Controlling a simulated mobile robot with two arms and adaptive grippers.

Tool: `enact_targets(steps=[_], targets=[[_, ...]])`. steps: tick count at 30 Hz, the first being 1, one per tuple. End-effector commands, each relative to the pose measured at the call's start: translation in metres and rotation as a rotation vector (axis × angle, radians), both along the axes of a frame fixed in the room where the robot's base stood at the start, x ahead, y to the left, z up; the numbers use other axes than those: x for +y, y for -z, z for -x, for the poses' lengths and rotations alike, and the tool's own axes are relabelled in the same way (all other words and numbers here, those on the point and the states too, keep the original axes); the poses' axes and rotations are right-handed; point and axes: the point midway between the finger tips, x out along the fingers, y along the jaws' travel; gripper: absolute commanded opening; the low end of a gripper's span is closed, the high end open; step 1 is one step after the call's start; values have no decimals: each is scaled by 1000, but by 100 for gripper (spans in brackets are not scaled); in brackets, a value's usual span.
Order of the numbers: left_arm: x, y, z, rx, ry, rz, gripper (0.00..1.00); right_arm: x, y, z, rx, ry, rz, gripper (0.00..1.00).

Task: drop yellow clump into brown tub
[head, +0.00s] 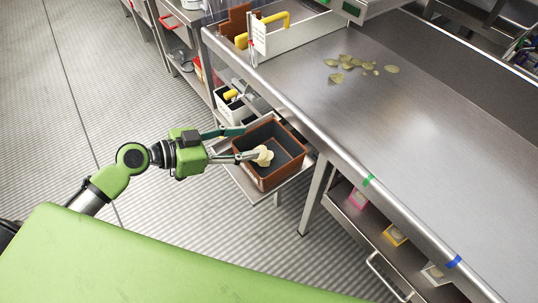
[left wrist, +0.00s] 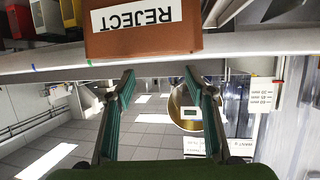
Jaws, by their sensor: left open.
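The brown tub (head: 290,173) stands on a low steel shelf beside the counter. In the left wrist view its wall (left wrist: 220,42) shows at the top with an upside-down REJECT label. A pale yellow clump (head: 265,157) shows against the tub's dark inside, close to one fingertip; I cannot tell whether they touch. My left gripper (head: 250,143) is open, its fingers reaching to the tub's left side. In the left wrist view the gripper (left wrist: 158,72) has its green-padded fingers spread with nothing between them. My right gripper is not in view.
Several flat yellowish pieces (head: 346,63) lie on the steel counter (head: 400,130). A white holder with a yellow handle (head: 290,38) stands at its far end. A small white bin (head: 230,103) sits behind the tub. Open floor (head: 70,130) lies to the left.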

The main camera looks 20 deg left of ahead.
Motion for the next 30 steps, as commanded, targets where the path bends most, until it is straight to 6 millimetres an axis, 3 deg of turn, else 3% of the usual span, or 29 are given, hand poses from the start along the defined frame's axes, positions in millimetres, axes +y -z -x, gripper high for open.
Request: enact_targets(steps=[6,12,30], targets=[[25,-11,24,4,1,-2,49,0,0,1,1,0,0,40],[39,-19,36,2,1,0,49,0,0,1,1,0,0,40],[42,-21,39,0,1,0,49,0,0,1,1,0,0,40]])
